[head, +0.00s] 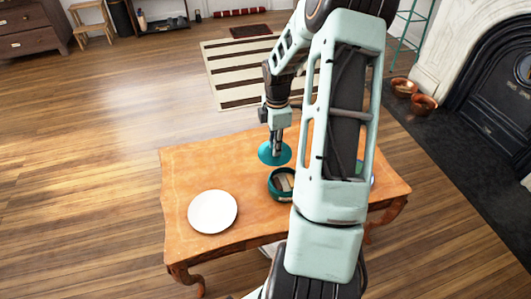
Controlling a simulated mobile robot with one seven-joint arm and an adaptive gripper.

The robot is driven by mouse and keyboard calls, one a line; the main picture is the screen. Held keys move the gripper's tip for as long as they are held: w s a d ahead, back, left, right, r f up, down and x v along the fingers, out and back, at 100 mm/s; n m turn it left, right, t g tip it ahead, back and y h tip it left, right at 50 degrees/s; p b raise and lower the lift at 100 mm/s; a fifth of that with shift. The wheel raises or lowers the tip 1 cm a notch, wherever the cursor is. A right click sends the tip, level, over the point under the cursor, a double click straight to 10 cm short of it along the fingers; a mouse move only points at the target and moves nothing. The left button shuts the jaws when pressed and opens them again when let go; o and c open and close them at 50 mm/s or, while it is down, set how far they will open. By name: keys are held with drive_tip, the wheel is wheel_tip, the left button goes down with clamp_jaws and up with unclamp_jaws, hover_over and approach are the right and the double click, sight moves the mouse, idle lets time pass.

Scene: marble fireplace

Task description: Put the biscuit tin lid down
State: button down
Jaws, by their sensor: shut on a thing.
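The biscuit tin lid (266,155) is a teal disc behind the tin in the head view. My gripper (276,150) is above it, pointing down and shut on it. I cannot tell whether the lid touches the table or hangs just above it. The open biscuit tin (273,193) is round and dark teal, with light and brown pieces inside. It stands on the wooden table (190,170), partly hidden by my arm.
A white plate (212,211) lies on the table at the left front. Bare tabletop shows around the plate and at the back left. My arm hides much of the table's right side, where a small green thing (359,168) partly shows.

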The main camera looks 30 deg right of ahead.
drive_tip(key=w+d+f+b, duration=0.1)
drive_tip(key=w+f, duration=0.2)
drive_tip(key=w, duration=0.1)
drive_tip(key=w+d+f+b, duration=0.1)
drive_tip(key=w+d+f, duration=0.1)
drive_tip(key=w+f, duration=0.1)
drive_tip(key=w+d+f+b, duration=0.2)
drive_tip(key=w+f, duration=0.1)
drive_tip(key=w, duration=0.2)
drive_tip(key=shift+w+d+f, duration=0.1)
drive_tip(key=shift+w+f, duration=0.1)
drive_tip(key=shift+w, duration=0.05)
drive_tip(key=shift+w+f, duration=0.3)
drive_tip(key=shift+f, duration=0.15)
drive_tip(key=shift+d+f+b, duration=0.1)
drive_tip(key=shift+f+b, duration=0.35)
drive_tip(key=shift+f, duration=0.9)
drive_tip(key=shift+f, duration=0.1)
drive_tip(key=c, duration=2.3)
unclamp_jaws()
drive_tip(key=shift+f, duration=0.1)
drive_tip(key=o, duration=0.5)
wheel_tip(320, 180, up, 12)
drive_tip(key=p, duration=0.3)
drive_tip(key=shift+r, duration=0.2)
